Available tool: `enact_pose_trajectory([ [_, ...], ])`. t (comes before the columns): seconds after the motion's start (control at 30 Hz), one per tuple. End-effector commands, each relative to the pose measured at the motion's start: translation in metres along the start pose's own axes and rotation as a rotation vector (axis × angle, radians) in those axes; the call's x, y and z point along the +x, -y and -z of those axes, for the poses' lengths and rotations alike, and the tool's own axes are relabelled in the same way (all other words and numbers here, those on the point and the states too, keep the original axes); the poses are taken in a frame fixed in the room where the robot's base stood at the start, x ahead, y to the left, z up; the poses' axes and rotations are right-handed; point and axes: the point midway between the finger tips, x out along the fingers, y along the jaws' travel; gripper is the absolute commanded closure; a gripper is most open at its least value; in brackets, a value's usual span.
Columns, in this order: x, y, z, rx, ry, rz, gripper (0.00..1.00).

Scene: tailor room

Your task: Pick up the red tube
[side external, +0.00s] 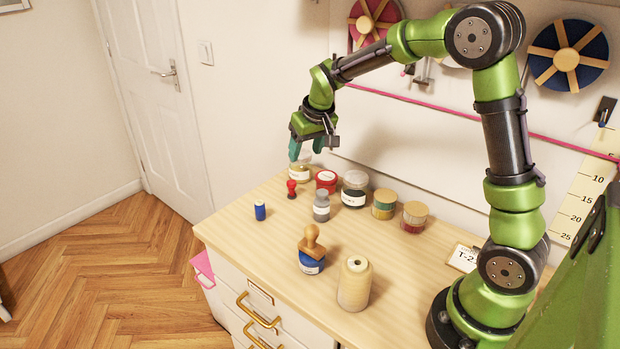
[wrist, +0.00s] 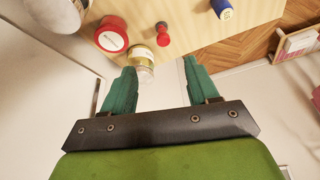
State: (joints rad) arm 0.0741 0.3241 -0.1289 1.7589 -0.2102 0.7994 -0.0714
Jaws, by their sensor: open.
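A small red tube-like piece (side external: 291,189) with a narrow waist stands on the wooden desktop (side external: 240,234), near its left end. It also shows in the wrist view (wrist: 162,34), ahead of the fingertips and between their lines. My gripper (side external: 306,148) has green fingers, spread apart with nothing between them. It hangs above the back left part of the desktop, higher than the red piece and apart from it. In the wrist view, my open fingers (wrist: 160,68) point toward the desk edge.
Close by are a grey bottle (side external: 321,206), a dark-filled jar (side external: 354,190) and a blue tube (side external: 260,210). A wooden-handled stamp (side external: 312,250) stands nearer the front.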

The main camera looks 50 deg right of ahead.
Motion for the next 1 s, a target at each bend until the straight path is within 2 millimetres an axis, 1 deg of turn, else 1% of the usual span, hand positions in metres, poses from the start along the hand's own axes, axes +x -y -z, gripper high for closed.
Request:
enact_pose_trajectory([
  [0.07,0.004,-0.001,0.006,-0.013,-0.017,-0.004,0.41],
  [0.17,0.022,-0.001,0.004,-0.017,-0.013,-0.005,0.41],
  [0.4,0.075,-0.001,0.005,-0.016,-0.012,-0.004,0.41],
  [0.5,0.093,0.0,0.006,-0.015,-0.014,-0.003,0.41],
  [0.6,0.105,0.0,0.006,-0.015,-0.015,-0.003,0.41],
  [0.77,0.114,0.0,0.007,-0.014,-0.017,-0.002,0.41],
  [0.87,0.126,0.002,0.007,-0.015,-0.015,-0.002,0.41],
  [1.0,0.148,0.005,0.009,-0.015,-0.014,-0.003,0.41],
])
